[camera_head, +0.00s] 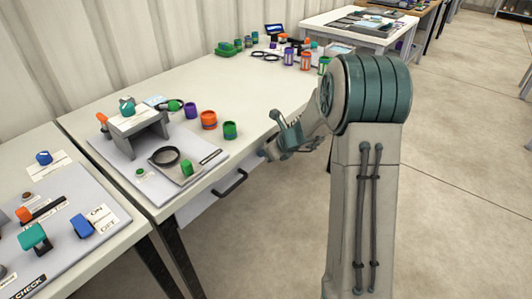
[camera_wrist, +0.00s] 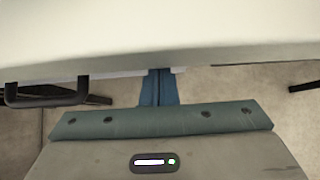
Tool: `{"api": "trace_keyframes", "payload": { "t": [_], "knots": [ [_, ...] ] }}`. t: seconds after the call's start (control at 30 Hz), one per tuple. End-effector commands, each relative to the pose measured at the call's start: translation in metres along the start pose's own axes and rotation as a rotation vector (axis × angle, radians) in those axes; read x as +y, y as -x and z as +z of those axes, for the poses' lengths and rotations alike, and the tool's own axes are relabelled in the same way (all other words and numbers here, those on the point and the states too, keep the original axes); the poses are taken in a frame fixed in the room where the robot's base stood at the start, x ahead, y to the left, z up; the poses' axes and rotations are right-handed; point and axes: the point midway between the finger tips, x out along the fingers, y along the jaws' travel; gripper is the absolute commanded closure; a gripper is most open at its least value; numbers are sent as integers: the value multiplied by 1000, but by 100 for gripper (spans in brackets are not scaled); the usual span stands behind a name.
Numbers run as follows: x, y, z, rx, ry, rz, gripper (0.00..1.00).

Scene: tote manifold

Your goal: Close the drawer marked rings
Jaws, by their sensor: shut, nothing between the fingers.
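A pale drawer front (camera_head: 197,208) shows below the front edge of the near worktable in the head view. Its black bar handle (camera_head: 231,184) faces the aisle, and a black handle (camera_wrist: 47,95) also shows at the left of the wrist view. I cannot read a rings label, and how far out the drawer stands is unclear. My gripper (camera_head: 266,153) is at the table's front edge, to the right of the handle. In the wrist view my gripper's blue fingers (camera_wrist: 158,87) are together and empty, apart from the handle, their tips close to the table edge.
The worktable (camera_head: 190,85) carries a grey board with a small stand (camera_head: 137,130), a black ring (camera_head: 164,156) and several coloured jars. Another table with switches (camera_head: 60,235) stands at left. A white table (camera_head: 355,35) stands behind. The floor (camera_head: 455,170) at right is clear.

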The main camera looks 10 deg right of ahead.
Motion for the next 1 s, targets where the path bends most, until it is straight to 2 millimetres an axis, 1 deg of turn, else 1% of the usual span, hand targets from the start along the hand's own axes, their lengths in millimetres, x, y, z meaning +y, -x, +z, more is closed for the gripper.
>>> {"api": "trace_keyframes", "payload": {
  "t": [0.07,0.17,0.2,0.3,0.5,0.6,0.7,0.87,0.93,1.0],
  "knots": [
    [-2,8,-7,-2,0,-1,100],
    [-8,22,-23,1,-7,-7,100],
    [-9,35,-21,0,-6,-10,100],
    [-10,62,-21,1,-7,-12,100],
    [-4,98,-19,3,0,-1,100],
    [-4,110,-19,4,2,1,100],
    [-3,117,-20,4,1,2,100],
    [-3,122,-20,6,5,2,100],
    [2,127,-16,12,40,9,100],
    [15,138,-6,27,127,27,100]
  ]
}}
